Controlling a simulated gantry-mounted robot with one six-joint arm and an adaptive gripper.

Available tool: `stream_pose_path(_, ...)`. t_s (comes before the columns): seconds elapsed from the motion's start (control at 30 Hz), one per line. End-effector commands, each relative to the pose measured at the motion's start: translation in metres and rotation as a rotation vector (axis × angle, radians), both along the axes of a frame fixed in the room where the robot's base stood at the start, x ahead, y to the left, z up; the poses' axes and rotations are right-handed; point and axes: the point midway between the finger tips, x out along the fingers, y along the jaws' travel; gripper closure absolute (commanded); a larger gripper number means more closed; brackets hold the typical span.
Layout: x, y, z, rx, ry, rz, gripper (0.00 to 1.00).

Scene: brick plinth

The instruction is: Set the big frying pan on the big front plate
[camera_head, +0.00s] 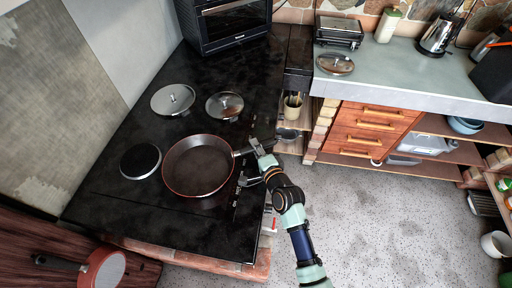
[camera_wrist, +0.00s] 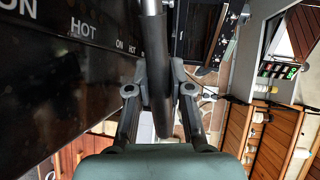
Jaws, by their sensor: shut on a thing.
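The big frying pan (camera_head: 198,166), dark with a reddish rim, is over the near part of the black stovetop (camera_head: 120,203). It looks level and empty. Its handle points right, past the stove's control edge. My gripper (camera_head: 262,160) is shut on the handle. In the wrist view the dark handle (camera_wrist: 157,60) runs between the two fingers of my gripper (camera_wrist: 160,92). Any plate beneath the pan is hidden. I cannot tell whether the pan's base touches the stovetop. A bare round plate (camera_head: 140,161) shows just left of the pan.
A large lid (camera_head: 173,99) and a smaller lid (camera_head: 225,106) lie on the stovetop beyond the pan. An oven (camera_head: 228,22) stands at the far end. A red pan (camera_head: 102,268) is low at left. Open floor (camera_head: 370,225) lies right of my arm.

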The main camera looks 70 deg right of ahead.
Motion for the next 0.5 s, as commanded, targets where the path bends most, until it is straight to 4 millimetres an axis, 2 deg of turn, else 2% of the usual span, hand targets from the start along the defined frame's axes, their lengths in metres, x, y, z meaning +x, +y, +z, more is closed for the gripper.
stream_pose_path(0.03,0.0,0.0001,-0.0016,0.0,0.0,0.0,0.78)
stream_pose_path(0.17,0.0,0.0,-0.0007,0.0,0.0,0.0,0.56)
stream_pose_path(0.2,0.0,0.0,-0.0006,0.0,0.0,0.0,0.54)
stream_pose_path(0.5,-0.0012,0.001,0.0011,0.0,0.0,0.0,0.54)
